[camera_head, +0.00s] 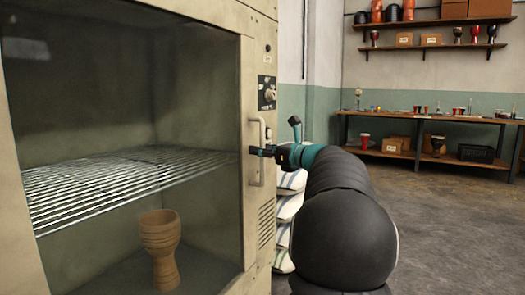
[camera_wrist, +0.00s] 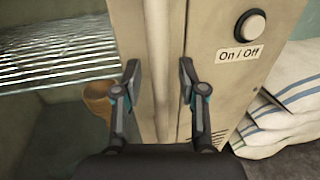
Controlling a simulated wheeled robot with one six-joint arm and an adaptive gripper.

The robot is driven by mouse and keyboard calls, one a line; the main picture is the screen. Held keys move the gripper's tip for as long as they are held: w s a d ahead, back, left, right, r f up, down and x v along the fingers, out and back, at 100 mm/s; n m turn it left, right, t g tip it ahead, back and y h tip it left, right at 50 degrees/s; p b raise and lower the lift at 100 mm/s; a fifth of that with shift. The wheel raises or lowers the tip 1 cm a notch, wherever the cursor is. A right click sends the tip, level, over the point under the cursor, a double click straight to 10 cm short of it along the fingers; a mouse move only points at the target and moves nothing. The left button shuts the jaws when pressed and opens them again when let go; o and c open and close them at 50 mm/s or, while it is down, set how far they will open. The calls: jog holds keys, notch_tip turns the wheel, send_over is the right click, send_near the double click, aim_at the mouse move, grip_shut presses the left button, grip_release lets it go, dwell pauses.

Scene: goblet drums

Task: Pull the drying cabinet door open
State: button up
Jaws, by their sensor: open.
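The drying cabinet (camera_head: 256,40) is cream and fills the left of the head view. Its door has a large window, and the door looks closed. A pale vertical bar handle (camera_head: 256,178) is on the door's right side. My gripper (camera_head: 262,151) is at the handle's middle height. In the wrist view, my gripper's two fingers (camera_wrist: 160,82) are apart, one on each side of the upright handle (camera_wrist: 160,40). I see a gap on the right side; whether either finger touches the handle I cannot tell.
Behind the window are a wire rack (camera_head: 110,180) and a wooden goblet drum shell (camera_head: 160,240). A control panel (camera_head: 267,93) is above the handle. Striped sacks (camera_head: 289,205) are stacked right of the cabinet. Open floor (camera_head: 450,230) lies to the right, before a workbench (camera_head: 430,118).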

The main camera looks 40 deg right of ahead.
grip_shut()
